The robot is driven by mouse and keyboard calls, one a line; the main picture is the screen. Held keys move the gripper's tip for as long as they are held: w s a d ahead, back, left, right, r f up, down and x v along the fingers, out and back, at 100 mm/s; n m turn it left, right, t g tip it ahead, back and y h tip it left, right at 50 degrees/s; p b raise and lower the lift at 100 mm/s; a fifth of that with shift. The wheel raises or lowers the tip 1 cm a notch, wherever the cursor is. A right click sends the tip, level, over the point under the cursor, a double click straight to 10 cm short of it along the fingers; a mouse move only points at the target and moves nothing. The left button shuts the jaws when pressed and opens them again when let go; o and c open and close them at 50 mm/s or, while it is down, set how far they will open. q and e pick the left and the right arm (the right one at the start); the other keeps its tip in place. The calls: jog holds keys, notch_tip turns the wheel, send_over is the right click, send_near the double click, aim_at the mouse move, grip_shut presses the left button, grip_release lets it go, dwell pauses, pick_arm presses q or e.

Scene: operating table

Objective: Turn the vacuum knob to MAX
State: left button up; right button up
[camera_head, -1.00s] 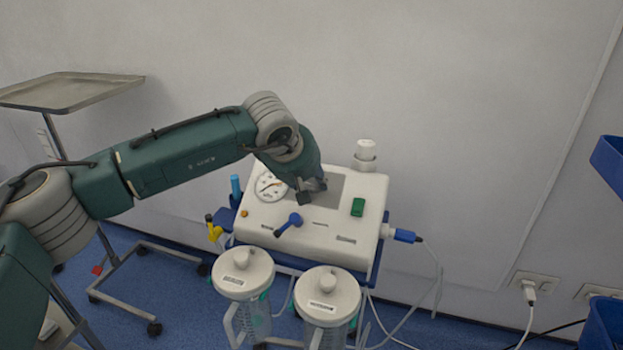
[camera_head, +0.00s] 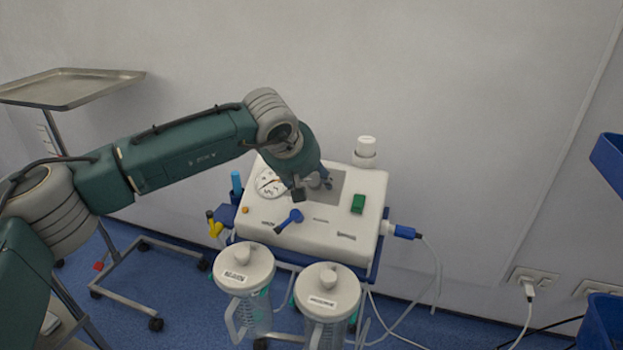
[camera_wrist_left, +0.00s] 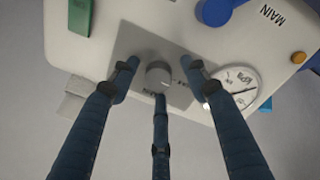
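The vacuum knob (camera_wrist_left: 158,75) is a small round grey knob on a darker grey panel (camera_wrist_left: 137,42) of the white suction unit (camera_head: 340,229). In the left wrist view my left gripper (camera_wrist_left: 160,76) has its three fingers spread around the knob, two at the sides and one below it in the picture. Gaps show between the side fingers and the knob; whether the lower finger touches it I cannot tell. In the head view my left gripper (camera_head: 313,187) is over the panel and largely covers the knob. My right gripper is not in view.
A round gauge (camera_head: 270,183), a blue lever (camera_head: 289,221) and a green switch (camera_head: 358,204) sit close around the panel. Two lidded jars (camera_head: 243,265) (camera_head: 326,285) stand in front. A metal tray stand (camera_head: 70,88) is at left.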

pick_arm(q)
jog(key=shift+r, duration=0.1)
jog(key=v, duration=1.2)
